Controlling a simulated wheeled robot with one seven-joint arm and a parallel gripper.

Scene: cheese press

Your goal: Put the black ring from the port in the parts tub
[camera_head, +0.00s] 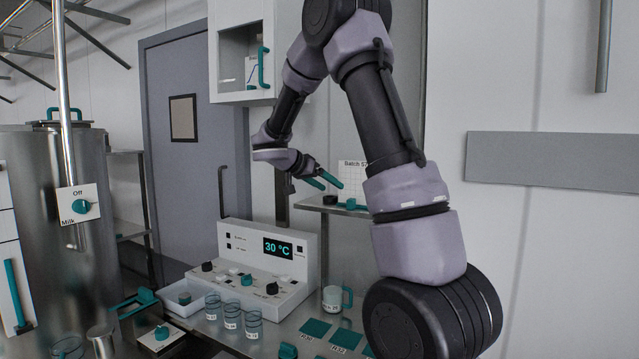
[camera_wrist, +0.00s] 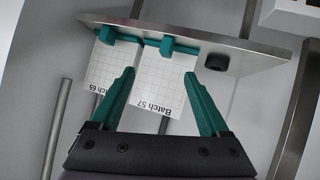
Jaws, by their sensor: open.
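My gripper (camera_head: 328,183) is open and empty, in front of the wall shelf's paper sheets; its two teal fingers also show in the wrist view (camera_wrist: 160,73). A short black round piece (camera_head: 330,199) sits at the shelf's left end; in the wrist view (camera_wrist: 216,62) it is right of the fingers and apart from them. I cannot tell whether it is the black ring. A small pale tub (camera_head: 170,297), perhaps the parts tub, stands left of the white console (camera_head: 310,250), with small pieces inside. Several black round pieces are on the console. I cannot make out the port.
The metal shelf (camera_wrist: 262,58) carries teal clips (camera_wrist: 180,46) and hanging batch sheets (camera_wrist: 160,95). Below are several glass beakers (camera_head: 232,316), a white mug with a teal handle (camera_head: 333,298) and teal squares (camera_head: 316,328). A steel vat (camera_head: 40,180) is at left, a wall cabinet (camera_head: 228,60) above.

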